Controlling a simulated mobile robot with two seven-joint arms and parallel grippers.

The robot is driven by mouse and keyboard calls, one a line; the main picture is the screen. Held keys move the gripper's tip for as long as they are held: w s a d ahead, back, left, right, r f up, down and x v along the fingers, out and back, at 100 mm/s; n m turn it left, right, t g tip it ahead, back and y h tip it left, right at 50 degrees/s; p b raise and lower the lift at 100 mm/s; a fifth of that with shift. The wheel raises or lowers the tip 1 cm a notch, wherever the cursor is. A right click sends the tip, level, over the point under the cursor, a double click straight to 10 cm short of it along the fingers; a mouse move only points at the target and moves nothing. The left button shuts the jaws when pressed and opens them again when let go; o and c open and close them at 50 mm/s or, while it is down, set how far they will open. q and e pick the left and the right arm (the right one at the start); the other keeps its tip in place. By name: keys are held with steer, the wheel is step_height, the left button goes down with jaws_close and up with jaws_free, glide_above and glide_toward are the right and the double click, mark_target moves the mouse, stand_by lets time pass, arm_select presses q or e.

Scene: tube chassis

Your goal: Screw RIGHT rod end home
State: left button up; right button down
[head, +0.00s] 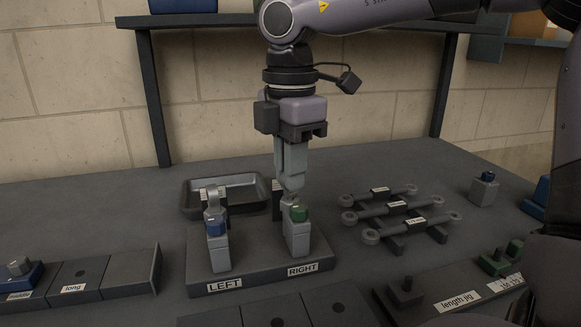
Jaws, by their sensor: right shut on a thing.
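My right gripper (292,190) points straight down over the RIGHT position of the dark fixture base (252,284). Its fingers are shut on the right rod end, which is mostly hidden between and under the fingertips. Just below stands the grey RIGHT post (297,238) with a green knob (299,214) on its front. The grey LEFT post (219,254) carries a blue knob (216,228), with a grey rod end (213,201) upright above it. How deep the right rod end sits cannot be told. My left gripper is not in view.
A dark tray (256,184) lies behind the fixture. Several labelled rods (391,207) rest on a rack to the right. A length jig (440,303) is at front right, and a bin row (98,277) at front left. A blue-topped block (484,188) stands far right.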

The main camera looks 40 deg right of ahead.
steer(key=shift+f, duration=0.15)
steer(key=shift+m, duration=0.7)
steer(key=m+b, duration=0.1)
steer(key=m, duration=0.2)
steer(key=shift+s+d+m, duration=0.1)
steer(key=shift+d+m, duration=0.05)
steer(key=shift+m, duration=0.25)
steer(key=c, duration=1.1)
jaws_free()
steer(key=shift+s, duration=0.15)
steer(key=shift+w+a, duration=0.25)
steer(key=shift+w, duration=0.1)
steer(key=shift+s+d, duration=0.1)
